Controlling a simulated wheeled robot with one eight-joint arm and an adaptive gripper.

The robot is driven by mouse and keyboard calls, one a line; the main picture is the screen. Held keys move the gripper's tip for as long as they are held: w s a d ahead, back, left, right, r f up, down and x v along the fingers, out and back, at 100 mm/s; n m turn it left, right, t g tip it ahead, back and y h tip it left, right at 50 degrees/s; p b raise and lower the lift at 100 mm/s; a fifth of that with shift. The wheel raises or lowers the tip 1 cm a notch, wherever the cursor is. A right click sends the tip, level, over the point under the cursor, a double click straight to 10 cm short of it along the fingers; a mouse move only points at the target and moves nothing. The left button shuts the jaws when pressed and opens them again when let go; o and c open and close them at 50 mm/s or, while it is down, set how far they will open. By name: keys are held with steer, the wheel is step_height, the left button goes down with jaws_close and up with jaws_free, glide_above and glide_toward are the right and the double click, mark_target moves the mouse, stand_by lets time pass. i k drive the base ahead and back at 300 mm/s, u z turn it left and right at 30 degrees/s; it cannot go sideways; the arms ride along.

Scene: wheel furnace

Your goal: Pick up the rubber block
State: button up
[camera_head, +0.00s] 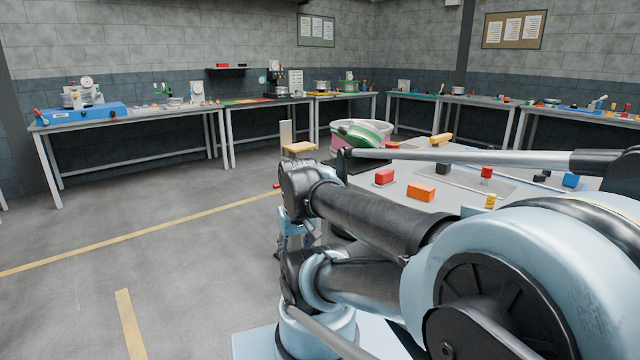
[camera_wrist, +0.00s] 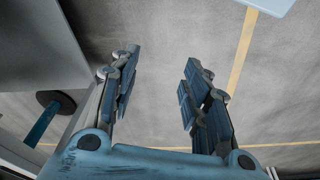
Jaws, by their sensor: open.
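Several small blocks sit on the grey table behind my arm in the head view: a red block (camera_head: 383,177), an orange block (camera_head: 421,192), a dark block (camera_head: 443,168) and a blue block (camera_head: 571,180). I cannot tell by sight which one is rubber; the dark one looks most like it. My gripper (camera_wrist: 158,85) is open and empty in the wrist view, over bare floor and away from the blocks. No block shows in the wrist view. My arm hides part of the table.
A green, white and pink rounded object (camera_head: 361,134) stands at the table's far left. A yellow piece (camera_head: 441,139) lies at its back. Workbenches (camera_head: 130,122) with tools line the walls. The floor (camera_head: 150,230) at left is clear, with yellow lines.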

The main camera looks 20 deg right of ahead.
mark_target(425, 193)
steer(key=z, duration=1.4)
